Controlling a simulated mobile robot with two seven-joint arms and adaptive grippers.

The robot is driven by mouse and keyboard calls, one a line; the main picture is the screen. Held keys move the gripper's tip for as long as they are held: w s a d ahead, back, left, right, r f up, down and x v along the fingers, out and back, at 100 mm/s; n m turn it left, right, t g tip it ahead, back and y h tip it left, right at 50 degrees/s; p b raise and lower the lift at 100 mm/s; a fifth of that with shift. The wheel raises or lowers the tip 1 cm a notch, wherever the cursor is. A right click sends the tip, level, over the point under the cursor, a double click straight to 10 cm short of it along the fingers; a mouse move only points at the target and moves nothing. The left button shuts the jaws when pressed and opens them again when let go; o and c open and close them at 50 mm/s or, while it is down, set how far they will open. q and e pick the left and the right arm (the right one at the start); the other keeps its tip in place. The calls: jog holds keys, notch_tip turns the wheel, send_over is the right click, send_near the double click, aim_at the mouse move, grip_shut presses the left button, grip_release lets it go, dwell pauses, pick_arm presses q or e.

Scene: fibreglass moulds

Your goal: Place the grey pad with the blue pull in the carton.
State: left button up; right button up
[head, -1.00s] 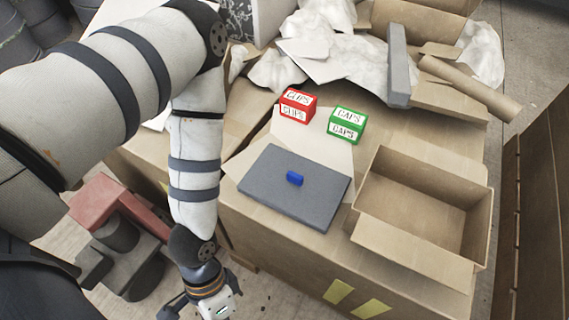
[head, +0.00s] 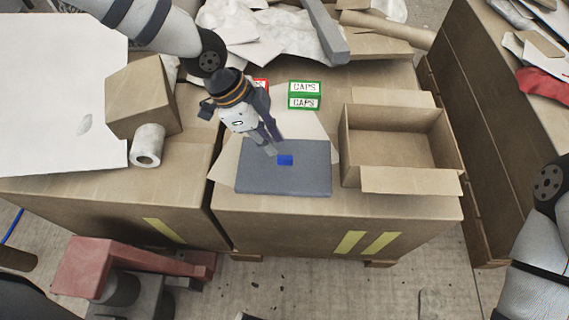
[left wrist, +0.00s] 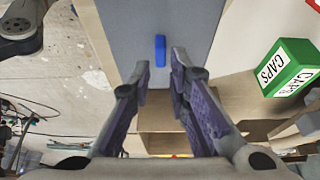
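The grey pad (head: 300,183) lies flat on a cardboard surface, with its small blue pull (head: 285,160) standing on top. My left gripper (head: 272,146) is over the pad's far left part, close to the pull. In the left wrist view, the fingers (left wrist: 162,66) are apart and empty, and the blue pull (left wrist: 160,48) shows just beyond and between the tips. I see no contact with it. The open carton (head: 400,150) stands right of the pad, empty, with flaps folded out. Only a link of my right arm shows at the right edge; its gripper is out of view.
A green CAPS box (head: 304,95) stands behind the pad. A red box (head: 261,84) is mostly hidden by my left gripper. Crumpled white sheeting (head: 270,30) and a grey bar (head: 326,32) lie behind. A brown box (head: 143,95) and a white roll (head: 147,146) stand left.

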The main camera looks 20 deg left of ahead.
aim_at(284, 157)
pick_arm(q)
jog(key=x, duration=0.6)
jog(key=shift+w+d+b, duration=0.1)
jog(key=shift+d+b, duration=0.15)
jog(key=shift+b, duration=0.1)
jog(key=shift+r, duration=0.15)
grip_shut()
